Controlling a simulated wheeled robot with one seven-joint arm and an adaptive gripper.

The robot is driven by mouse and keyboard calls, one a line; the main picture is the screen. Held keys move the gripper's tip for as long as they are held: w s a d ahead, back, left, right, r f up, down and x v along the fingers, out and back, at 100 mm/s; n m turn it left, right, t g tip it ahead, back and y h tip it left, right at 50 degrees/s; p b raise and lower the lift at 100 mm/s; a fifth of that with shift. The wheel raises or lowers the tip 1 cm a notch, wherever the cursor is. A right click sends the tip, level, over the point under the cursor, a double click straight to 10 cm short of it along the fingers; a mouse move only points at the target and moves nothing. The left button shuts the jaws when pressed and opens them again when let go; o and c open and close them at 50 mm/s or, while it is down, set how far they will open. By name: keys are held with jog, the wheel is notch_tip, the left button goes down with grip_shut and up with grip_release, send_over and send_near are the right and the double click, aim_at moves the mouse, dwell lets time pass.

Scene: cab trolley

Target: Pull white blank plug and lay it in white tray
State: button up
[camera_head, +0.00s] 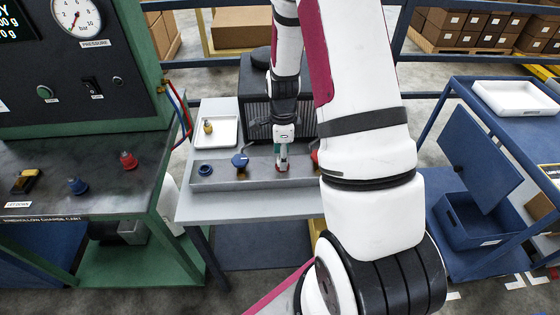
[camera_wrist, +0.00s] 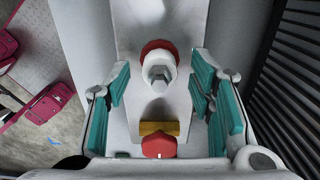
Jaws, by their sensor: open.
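In the wrist view, the white blank plug (camera_wrist: 161,70) has a hex end and sits against a red ring (camera_wrist: 158,47) on a pale surface. My gripper (camera_wrist: 160,92) is open, with one teal finger on each side of the plug and clear gaps between. In the head view my gripper (camera_head: 282,164) is low over the grey panel (camera_head: 222,182), and it hides the plug there. A second white tray (camera_head: 518,99) on the blue cart at right looks empty.
A blue ring fitting (camera_head: 205,170) and a blue-capped fitting (camera_head: 240,160) stand left of my gripper on the panel. A red part (camera_wrist: 158,147) with a yellow block (camera_wrist: 159,128) is close below the plug in the wrist view. A black ribbed unit (camera_head: 256,100) rises behind.

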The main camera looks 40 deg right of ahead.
jog(key=shift+f, duration=0.55)
dwell(0.9)
grip_shut()
jog(key=shift+r, duration=0.15)
jog(key=shift+r+p, duration=1)
jog(key=shift+r, duration=1.85)
